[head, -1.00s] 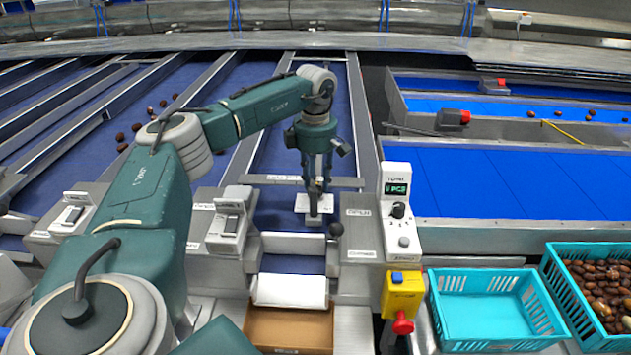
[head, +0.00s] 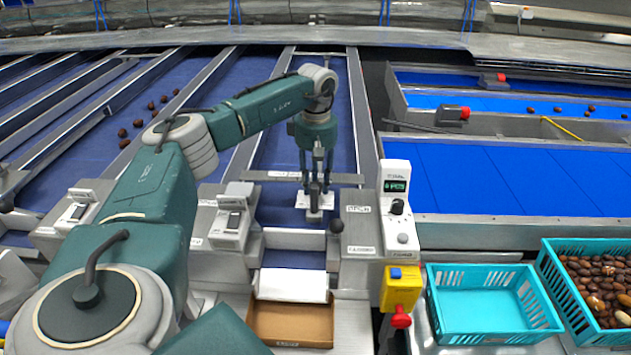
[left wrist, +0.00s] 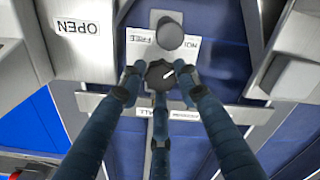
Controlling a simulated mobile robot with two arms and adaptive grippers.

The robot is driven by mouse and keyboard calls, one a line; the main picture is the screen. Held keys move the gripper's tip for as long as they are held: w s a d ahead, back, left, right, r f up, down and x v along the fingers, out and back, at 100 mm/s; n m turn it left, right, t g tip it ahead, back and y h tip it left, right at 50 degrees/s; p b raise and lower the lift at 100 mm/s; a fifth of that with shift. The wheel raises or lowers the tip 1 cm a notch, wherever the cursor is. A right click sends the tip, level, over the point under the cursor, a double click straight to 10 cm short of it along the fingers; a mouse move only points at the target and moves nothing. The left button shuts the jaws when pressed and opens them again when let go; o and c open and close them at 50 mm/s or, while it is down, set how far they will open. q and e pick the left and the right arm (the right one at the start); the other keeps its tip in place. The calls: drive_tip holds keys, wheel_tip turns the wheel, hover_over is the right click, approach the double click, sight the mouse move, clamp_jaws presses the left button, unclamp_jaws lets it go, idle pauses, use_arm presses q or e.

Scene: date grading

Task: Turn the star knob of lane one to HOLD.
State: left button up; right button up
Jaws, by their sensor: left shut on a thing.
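The dark star knob (left wrist: 158,76) sits at the middle of the left wrist view, with a white pointer mark that slants right and slightly up. A white plate (left wrist: 138,44) beside it reads FREE, with a partly covered label, seemingly HOLD, to the right (left wrist: 193,44). My left gripper (left wrist: 160,82) is shut on the knob, its fingers around the rim. In the head view my left gripper (head: 315,184) points down over the white plate (head: 301,202) on the lane; the knob is mostly hidden there. My right gripper is out of view.
A grey round post (left wrist: 170,33) stands close to the knob. A metal crossbar (head: 270,176) spans the lane behind it. A black ball-topped lever (head: 336,226) and a counter box (head: 395,178) stand to the right. A brown tray (head: 262,322) lies in front.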

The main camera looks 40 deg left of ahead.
sight(317, 183)
use_arm(q)
drive_tip(key=shift+w+a+r+m, duration=0.15)
drive_tip(key=shift+w+r+m, duration=0.15)
drive_tip(key=shift+c, duration=0.2)
drive_tip(key=o, duration=1.2)
drive_tip(key=shift+c, duration=0.2)
drive_tip(key=shift+w+f, duration=0.15)
drive_tip(key=shift+f, duration=0.1)
wheel_tip(317, 183, up, 12)
